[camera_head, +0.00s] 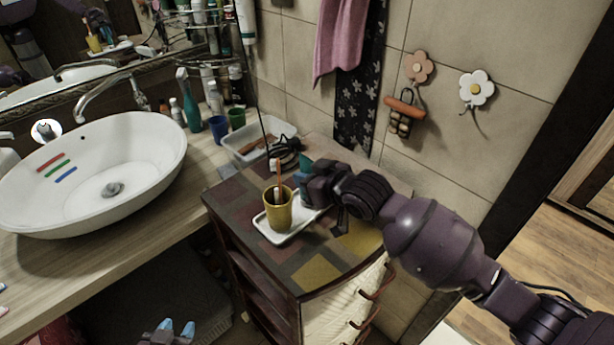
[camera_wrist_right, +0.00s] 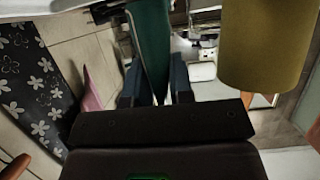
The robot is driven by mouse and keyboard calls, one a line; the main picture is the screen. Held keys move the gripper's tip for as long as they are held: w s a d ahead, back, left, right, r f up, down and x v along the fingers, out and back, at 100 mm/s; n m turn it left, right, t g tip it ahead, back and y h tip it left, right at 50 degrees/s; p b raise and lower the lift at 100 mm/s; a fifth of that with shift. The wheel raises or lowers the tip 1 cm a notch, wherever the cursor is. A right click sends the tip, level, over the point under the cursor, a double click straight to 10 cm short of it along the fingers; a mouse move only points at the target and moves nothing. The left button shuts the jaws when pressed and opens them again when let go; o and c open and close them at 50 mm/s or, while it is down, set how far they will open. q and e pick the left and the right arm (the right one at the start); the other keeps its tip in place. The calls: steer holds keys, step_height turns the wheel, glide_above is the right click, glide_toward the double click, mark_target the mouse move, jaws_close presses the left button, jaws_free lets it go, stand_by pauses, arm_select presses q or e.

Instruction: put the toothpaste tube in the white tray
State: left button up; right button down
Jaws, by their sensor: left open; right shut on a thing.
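The white tray (camera_head: 268,229) lies on the patchwork-topped cabinet, with a yellow cup (camera_head: 277,211) standing on it. My right gripper (camera_head: 312,186) is at the tray's far right end, shut on a teal toothpaste tube (camera_head: 305,164). In the right wrist view the tube (camera_wrist_right: 150,45) stands out from between the blue fingertips (camera_wrist_right: 158,85), beside the yellow cup (camera_wrist_right: 262,45). The gripper hides the tube's lower part in the head view, so I cannot tell whether it touches the tray. My left gripper (camera_head: 175,328) is open and empty, low at the bottom edge.
The yellow cup holds an orange-handled brush (camera_head: 279,175). A clear-white bin (camera_head: 258,142) and a dark coiled cord (camera_head: 287,153) lie behind the tray. Bottles and a blue cup (camera_head: 218,128) stand by the basin (camera_head: 110,165). The cabinet's front top (camera_head: 318,272) is clear.

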steer(key=c, duration=1)
jaws_free()
steer(key=shift+f, duration=0.1)
steer(key=v, duration=1.2)
steer(key=s+d+f+m+g+h, duration=0.4)
steer(key=s+d+f, duration=0.3)
steer(key=s+d, duration=0.5)
steer(key=s+d+f+m+g+h, duration=0.2)
steer(key=s+d+f+m+h, duration=0.45)
steer(key=s, duration=0.75)
steer(key=w+f+t, duration=0.2)
steer(key=f, duration=0.1)
steer(key=w+d+f+n+t, duration=0.1)
steer(key=w+f+t, duration=0.2)
steer(key=f, duration=0.1)
steer(key=w+d+f+n+t, duration=0.1)
steer(key=w+f+t, duration=0.1)
steer(key=f+t, duration=0.1)
steer(key=shift+w+d+f+n+y, duration=0.15)
steer(key=shift+w+f+n+y, duration=0.1)
steer(key=shift+w+f+y, duration=0.15)
